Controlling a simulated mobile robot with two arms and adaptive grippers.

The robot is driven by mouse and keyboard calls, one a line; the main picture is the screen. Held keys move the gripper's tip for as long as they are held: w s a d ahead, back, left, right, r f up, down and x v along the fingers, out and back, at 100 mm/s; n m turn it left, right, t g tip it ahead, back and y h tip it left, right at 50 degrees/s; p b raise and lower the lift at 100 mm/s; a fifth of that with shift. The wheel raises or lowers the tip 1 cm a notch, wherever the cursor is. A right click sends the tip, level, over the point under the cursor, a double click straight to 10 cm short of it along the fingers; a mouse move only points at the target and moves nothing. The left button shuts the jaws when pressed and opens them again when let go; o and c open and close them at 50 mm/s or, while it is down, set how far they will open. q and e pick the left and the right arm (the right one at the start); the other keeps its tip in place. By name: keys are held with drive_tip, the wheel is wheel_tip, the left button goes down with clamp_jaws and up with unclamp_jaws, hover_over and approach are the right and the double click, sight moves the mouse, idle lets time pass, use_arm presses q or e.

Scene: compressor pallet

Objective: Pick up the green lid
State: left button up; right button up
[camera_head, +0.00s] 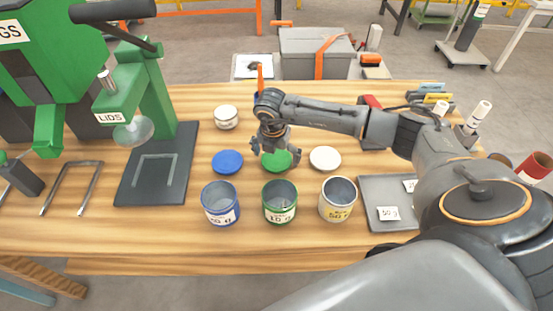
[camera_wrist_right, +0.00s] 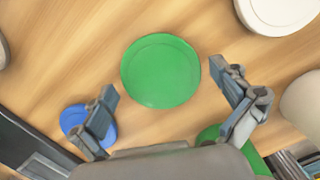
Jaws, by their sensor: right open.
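The green lid (camera_head: 277,160) lies flat on the wooden table, between the blue lid (camera_head: 227,162) and the white lid (camera_head: 325,159). My right gripper (camera_head: 275,150) is open and empty, pointing down over the green lid and partly covering it in the head view. In the right wrist view the green lid (camera_wrist_right: 160,71) shows whole, roughly between the two spread fingers (camera_wrist_right: 163,80). I see no finger touching it, and the exact height above it is hard to tell. My left gripper is not in view.
Blue (camera_head: 221,203), green (camera_head: 280,202) and yellow-labelled (camera_head: 338,199) tins stand in front of the lids. A white jar (camera_head: 226,117) stands behind. A green press (camera_head: 150,90) is left, a grey tray (camera_head: 385,200) right. The table's front strip is bare.

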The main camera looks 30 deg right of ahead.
drive_tip(key=shift+c, duration=1.3)
drive_tip(key=c, duration=0.7)
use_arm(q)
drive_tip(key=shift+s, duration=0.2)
use_arm(e)
drive_tip(key=shift+o, duration=0.2)
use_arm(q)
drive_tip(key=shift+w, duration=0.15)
use_arm(e)
drive_tip(key=shift+r, duration=0.1)
